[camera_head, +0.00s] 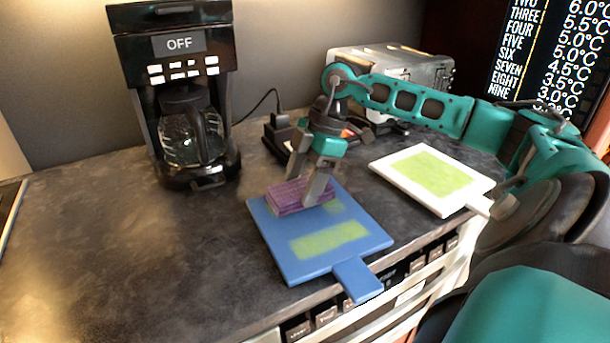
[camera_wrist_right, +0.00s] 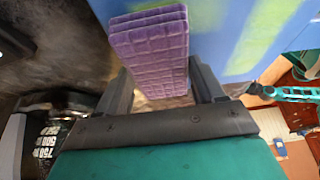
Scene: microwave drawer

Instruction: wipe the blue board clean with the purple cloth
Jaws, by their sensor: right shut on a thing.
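The blue board (camera_head: 284,261) lies on the dark counter with its handle toward the front edge. A green patch (camera_head: 328,241) covers part of its front half, and a smaller green smear (camera_head: 333,207) shows near its back right. My right gripper (camera_head: 311,195) is shut on the folded purple cloth (camera_head: 287,197), over the board's back left part. In the right wrist view the purple cloth (camera_wrist_right: 150,48) sits between the fingers, with the blue board (camera_wrist_right: 213,30) behind it. I cannot tell whether the cloth touches the board. My left gripper is not in view.
A white board (camera_head: 399,167) with a green patch lies to the right. A coffee maker (camera_head: 180,90) stands at the back left, and a silver toaster (camera_head: 390,65) at the back. The counter's left part (camera_head: 120,250) is free.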

